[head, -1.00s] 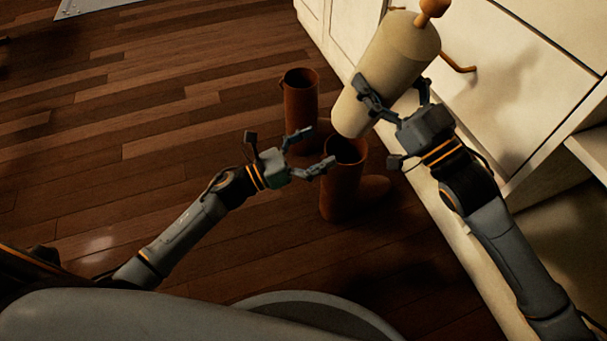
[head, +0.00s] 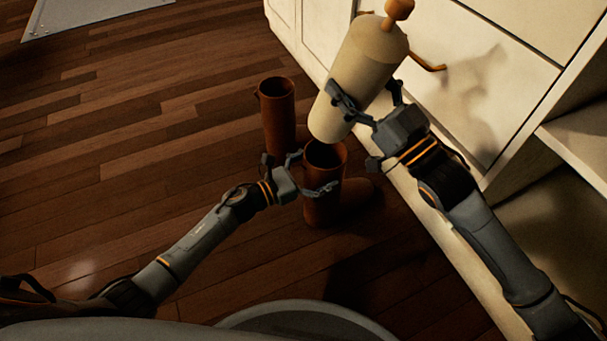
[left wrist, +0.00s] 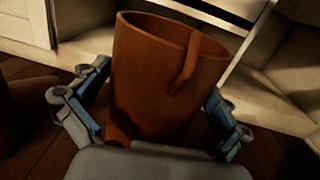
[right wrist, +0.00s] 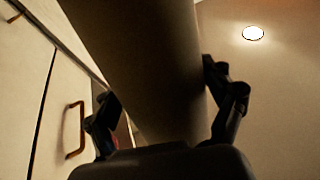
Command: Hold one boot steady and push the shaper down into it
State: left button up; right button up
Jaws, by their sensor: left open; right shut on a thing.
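The near brown boot (head: 322,210) stands upright on the floor, its shaft open at the top and its toe to the right. It fills the middle of the left wrist view (left wrist: 160,85). My left gripper (head: 308,172) is open, with one finger on each side of the boot shaft. The cream shaper (head: 362,68) with an orange-brown knob (head: 399,9) is tilted, its lower end just above the boot opening. My right gripper (head: 370,105) is shut on the shaper, which also shows in the right wrist view (right wrist: 150,60). The second boot (head: 279,125) stands behind.
A cream cabinet (head: 480,70) with an orange-brown handle (head: 428,62) is at the right, with an open shelf (head: 580,145) beside it. The wood floor (head: 130,140) at the left is clear. A grey panel (head: 85,15) lies at the far left.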

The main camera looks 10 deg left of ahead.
aim_at(355, 123)
pick_arm(q)
jog(key=shift+x, duration=1.05)
jog(key=c, duration=1.3)
pick_arm(e)
jog(key=shift+f, duration=4.25)
jog(key=o, duration=1.1)
jog(key=shift+o, duration=0.2)
jog(key=shift+f, duration=0.1)
jog(key=v, duration=1.2)
